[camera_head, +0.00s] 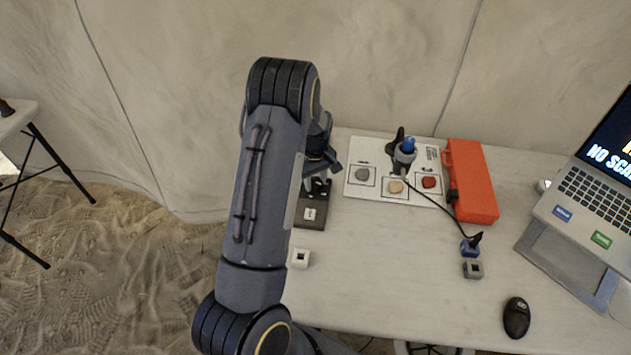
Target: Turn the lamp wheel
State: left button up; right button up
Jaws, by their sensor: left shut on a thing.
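A small dark box (311,215) with a white label stands at the table's back left edge, partly covered by my left arm. I take it to be the lamp unit. My left gripper (318,184) points down at the top of this box, and its fingers are small and dark in the head view. It is shut on a part there, which seems to be the lamp wheel. The wheel itself is hidden by the fingers and the arm. My right gripper is not in view.
A white board (352,189) holds a grey, a tan and a red stone, with a dark stand holding a blue-topped device (408,146) behind. An orange case (472,182), a laptop (590,200), a mouse (516,317) and small square blocks (300,257) share the table. The front middle is clear.

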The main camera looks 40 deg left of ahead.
aim_at(316, 182)
pick_arm(q)
jog(key=n, duration=0.4)
jog(key=shift+n, duration=0.3)
jog(key=n, duration=0.5)
jog(key=shift+n, duration=0.3)
jog(key=o, duration=1)
notch_tip(316, 182, up, 8)
jog(key=shift+f, duration=0.1)
dwell(0.4)
